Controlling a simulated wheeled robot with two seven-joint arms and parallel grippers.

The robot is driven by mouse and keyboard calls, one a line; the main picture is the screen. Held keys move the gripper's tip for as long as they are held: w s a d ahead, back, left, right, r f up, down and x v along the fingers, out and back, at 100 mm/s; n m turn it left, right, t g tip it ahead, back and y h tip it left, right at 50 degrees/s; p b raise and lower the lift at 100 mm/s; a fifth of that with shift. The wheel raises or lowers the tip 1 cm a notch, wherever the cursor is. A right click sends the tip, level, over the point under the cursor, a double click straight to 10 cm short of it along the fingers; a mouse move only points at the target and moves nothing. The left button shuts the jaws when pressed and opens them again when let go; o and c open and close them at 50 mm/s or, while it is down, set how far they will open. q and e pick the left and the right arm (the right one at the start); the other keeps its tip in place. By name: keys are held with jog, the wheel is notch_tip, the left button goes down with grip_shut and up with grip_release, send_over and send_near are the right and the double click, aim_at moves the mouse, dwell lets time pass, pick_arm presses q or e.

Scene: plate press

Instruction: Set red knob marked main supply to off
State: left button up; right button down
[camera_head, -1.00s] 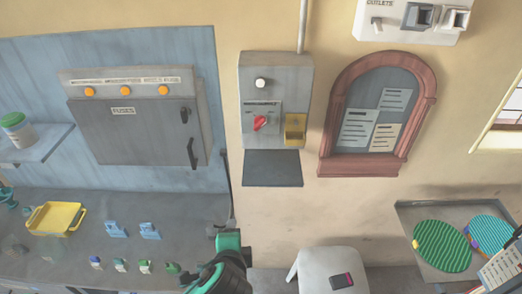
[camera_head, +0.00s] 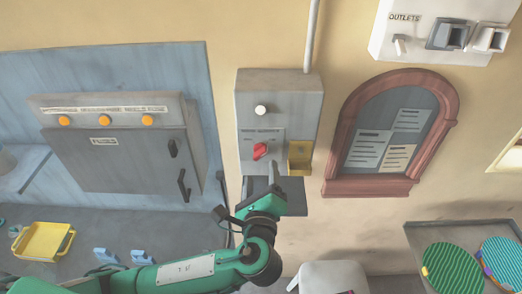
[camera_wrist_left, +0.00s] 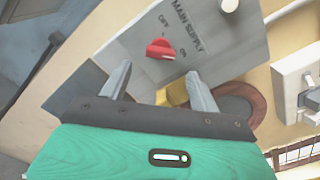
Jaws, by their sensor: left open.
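The red knob (camera_head: 260,151) sits on a light plate on the front of the grey main supply box (camera_head: 246,104). In the left wrist view, the red knob (camera_wrist_left: 159,49) shows between the printed words OFF and ON, with MAIN SUPPLY beside it. Its narrow end seems to lie near ON. My left gripper (camera_head: 260,177) is just below the knob in the head view, fingers pointing up towards it. In the left wrist view my left gripper (camera_wrist_left: 158,74) is open and empty, with the knob just beyond the gap between its fingertips. My right gripper is not in view.
A yellow part (camera_head: 300,154) sits on the box right of the knob, and a white round button (camera_head: 261,110) is above it. A dark shelf (camera_head: 295,200) juts out below the box. The fuse cabinet (camera_head: 115,145) is left, and an arched notice board (camera_head: 334,187) is right.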

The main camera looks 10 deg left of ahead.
aim_at(261, 157)
pick_arm(q)
jog(key=w+p, duration=0.1)
jog(key=w, duration=0.1)
jog(key=w+a, duration=0.1)
jog(key=w, duration=0.1)
jog(key=shift+w+r+p, duration=0.2)
jog(key=shift+w+p, duration=0.2)
jog(key=shift+w, duration=0.4)
jog(key=shift+w+a+f, duration=0.1)
jog(key=shift+w, duration=0.15)
jog(key=shift+w+a+f, duration=0.1)
jog(key=shift+w+f, duration=0.05)
jog(key=shift+w, duration=0.1)
jog(key=shift+s, duration=0.1)
jog(key=c, duration=1)
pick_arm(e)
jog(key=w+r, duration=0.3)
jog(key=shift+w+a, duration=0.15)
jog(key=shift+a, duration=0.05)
